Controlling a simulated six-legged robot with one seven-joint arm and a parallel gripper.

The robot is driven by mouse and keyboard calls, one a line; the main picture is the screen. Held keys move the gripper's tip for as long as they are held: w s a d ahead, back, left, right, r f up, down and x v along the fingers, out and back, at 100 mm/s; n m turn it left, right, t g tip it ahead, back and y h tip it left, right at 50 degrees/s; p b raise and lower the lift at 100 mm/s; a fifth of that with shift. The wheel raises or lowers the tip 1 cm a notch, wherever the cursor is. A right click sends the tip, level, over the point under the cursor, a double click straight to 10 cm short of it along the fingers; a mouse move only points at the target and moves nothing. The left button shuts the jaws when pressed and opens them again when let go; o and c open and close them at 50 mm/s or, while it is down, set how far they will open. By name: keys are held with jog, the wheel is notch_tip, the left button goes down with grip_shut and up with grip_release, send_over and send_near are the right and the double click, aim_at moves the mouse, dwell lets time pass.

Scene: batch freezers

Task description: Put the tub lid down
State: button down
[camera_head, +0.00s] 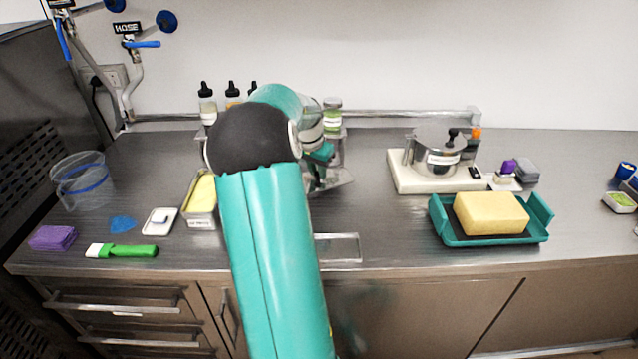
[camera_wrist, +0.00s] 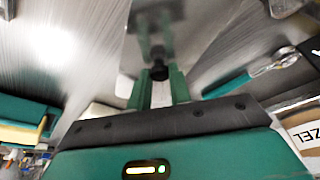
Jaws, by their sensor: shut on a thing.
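The tub lid is a flat steel plate (camera_wrist: 200,50) with a small black knob (camera_wrist: 159,72). In the wrist view my gripper (camera_wrist: 158,88) is shut on this knob, with one green finger on each side.
A thin rectangular frame or shallow tray (camera_head: 338,248) lies near the counter's front edge. To the right are a teal tray (camera_head: 476,240) with a yellow block and a white board (camera_head: 405,182) with a steel pot. Bare counter (camera_head: 385,225) lies between.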

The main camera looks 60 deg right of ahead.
aim_at(316, 177)
jog(key=shift+f, duration=2.35)
jog(key=shift+f, duration=0.15)
jog(key=c, duration=1.3)
grip_release()
